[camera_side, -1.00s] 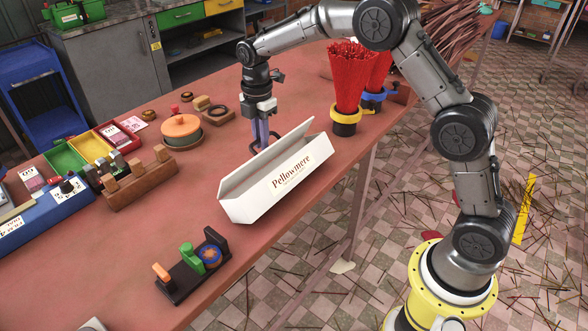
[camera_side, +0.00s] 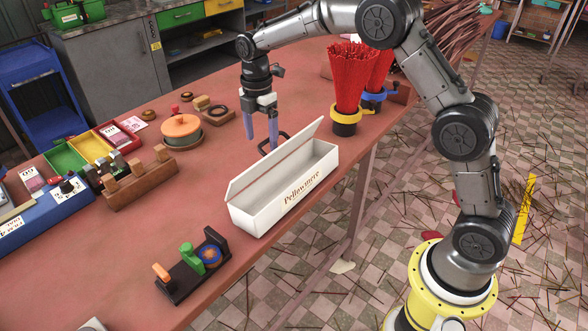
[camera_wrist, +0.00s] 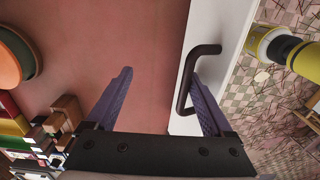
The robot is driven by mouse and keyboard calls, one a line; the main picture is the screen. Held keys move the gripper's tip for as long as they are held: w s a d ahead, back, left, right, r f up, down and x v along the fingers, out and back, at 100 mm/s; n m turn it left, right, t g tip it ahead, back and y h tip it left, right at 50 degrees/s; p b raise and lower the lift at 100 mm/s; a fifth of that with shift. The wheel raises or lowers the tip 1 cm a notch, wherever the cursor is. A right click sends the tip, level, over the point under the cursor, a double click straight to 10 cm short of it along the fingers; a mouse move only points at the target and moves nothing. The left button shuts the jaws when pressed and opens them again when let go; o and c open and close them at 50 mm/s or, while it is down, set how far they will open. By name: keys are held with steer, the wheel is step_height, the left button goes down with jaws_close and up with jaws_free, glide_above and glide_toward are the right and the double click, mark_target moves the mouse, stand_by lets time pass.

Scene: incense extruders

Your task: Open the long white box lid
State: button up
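The long white box (camera_side: 300,195), marked "Pellowmere", sits near the table's right edge. Its lid (camera_side: 275,160) is raised and stands tilted along the far long side, with the white inside showing below it. A dark bar handle (camera_side: 284,136) is on the lid's far face; in the wrist view the handle (camera_wrist: 187,80) shows against the white lid (camera_wrist: 217,30). My gripper (camera_side: 261,142) is open behind the lid, its two purple fingers apart and empty. In the wrist view, the right finger of my gripper (camera_wrist: 162,85) is beside the handle bar; I cannot tell whether they touch.
Red incense bundles (camera_side: 350,85) in holders stand right of the box. A black stand with a green piece (camera_side: 192,258) is in front of it to the left. A round orange-topped pot (camera_side: 180,127) and a wooden rack (camera_side: 140,187) lie left. The table between pot and box is clear.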

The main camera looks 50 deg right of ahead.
steer(key=shift+w+r, duration=0.1)
steer(key=shift+r, duration=2.75)
